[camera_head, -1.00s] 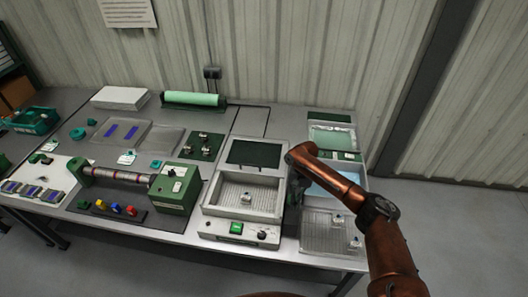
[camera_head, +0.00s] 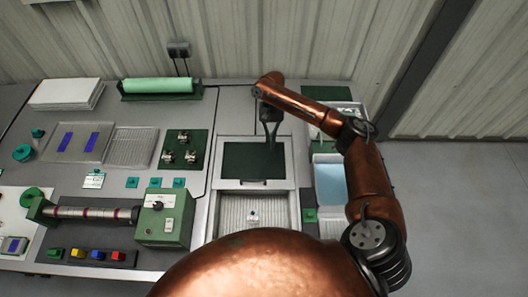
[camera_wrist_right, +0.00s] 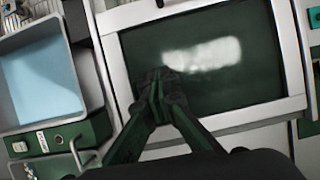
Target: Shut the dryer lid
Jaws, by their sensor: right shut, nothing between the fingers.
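The dryer (camera_head: 292,207) is a pale box on the bench with a ribbed bed (camera_head: 238,208) and a small metal part (camera_head: 252,216) inside. Its lid (camera_head: 239,162), a pale frame around a dark green pane, stands open at the back, so the bed is exposed. A dark handle bar runs along the lid's near edge. My right gripper (camera_head: 271,147) is shut and empty, at the lid's upper right. In the right wrist view the closed fingertips (camera_wrist_right: 155,92) overlap the pane (camera_wrist_right: 230,75); I cannot tell if they touch it. My left gripper is out of view.
A blue-lined tray (camera_head: 330,184) stands right of the dryer, under my right arm. A green and grey roller machine (camera_head: 165,217) and a dark plate with small parts (camera_head: 183,149) are at left. A green roll (camera_head: 158,86) lies behind. The corrugated wall is close behind the bench.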

